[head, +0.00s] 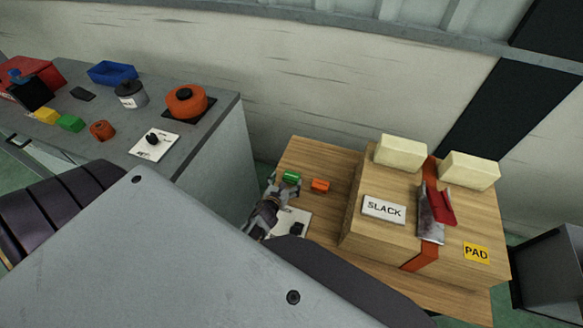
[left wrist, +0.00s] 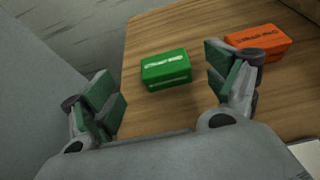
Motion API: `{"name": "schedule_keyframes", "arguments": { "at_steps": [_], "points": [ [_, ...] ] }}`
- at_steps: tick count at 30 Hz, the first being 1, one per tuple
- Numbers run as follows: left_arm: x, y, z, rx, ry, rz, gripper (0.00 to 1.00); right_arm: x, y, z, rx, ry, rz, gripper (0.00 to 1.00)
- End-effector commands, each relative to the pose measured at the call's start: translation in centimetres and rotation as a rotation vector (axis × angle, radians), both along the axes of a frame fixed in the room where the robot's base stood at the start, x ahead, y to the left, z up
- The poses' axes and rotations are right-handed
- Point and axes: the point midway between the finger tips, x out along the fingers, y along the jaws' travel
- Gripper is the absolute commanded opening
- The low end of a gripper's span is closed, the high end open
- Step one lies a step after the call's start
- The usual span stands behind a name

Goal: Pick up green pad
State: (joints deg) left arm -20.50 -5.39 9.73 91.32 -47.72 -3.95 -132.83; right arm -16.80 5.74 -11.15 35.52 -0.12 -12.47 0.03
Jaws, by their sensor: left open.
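A small green pad (head: 291,177) with a pale label lies on the wooden deck near its left edge. In the left wrist view the green pad (left wrist: 166,70) shows whole, ahead of and between my spread fingers. My left gripper (head: 276,194) is open and empty close to the pad in the head view. In the left wrist view my left gripper (left wrist: 168,88) has one finger to each side of the pad; I cannot tell its height above the deck. My right gripper is not in view.
An orange block (head: 320,185) lies just right of the pad, near my right-hand finger in the wrist view (left wrist: 258,43). A wooden box (head: 385,235) with a strap stands further right. A grey bench (head: 205,130) holds several items, including another green block (head: 70,122).

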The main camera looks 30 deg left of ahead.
Motion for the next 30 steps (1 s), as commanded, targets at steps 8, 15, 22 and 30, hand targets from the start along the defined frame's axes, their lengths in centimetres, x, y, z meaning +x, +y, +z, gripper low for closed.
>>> {"name": "schedule_keyframes", "arguments": {
  "at_steps": [8,15,22,30],
  "points": [
    [0.6,0.1,-0.3,-0.001,0.0,0.0,0.88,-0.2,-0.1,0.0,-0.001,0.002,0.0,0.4],
    [2.1,0.2,-1.3,-0.002,0.0,0.001,0.88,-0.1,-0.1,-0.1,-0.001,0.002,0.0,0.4],
    [3.7,0.5,-2.0,0.001,-0.001,0.001,0.88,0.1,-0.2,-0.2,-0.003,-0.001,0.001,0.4],
    [4.6,0.7,-2.4,-0.001,-0.001,0.0,0.88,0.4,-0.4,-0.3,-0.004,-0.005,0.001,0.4]
  ]
}}
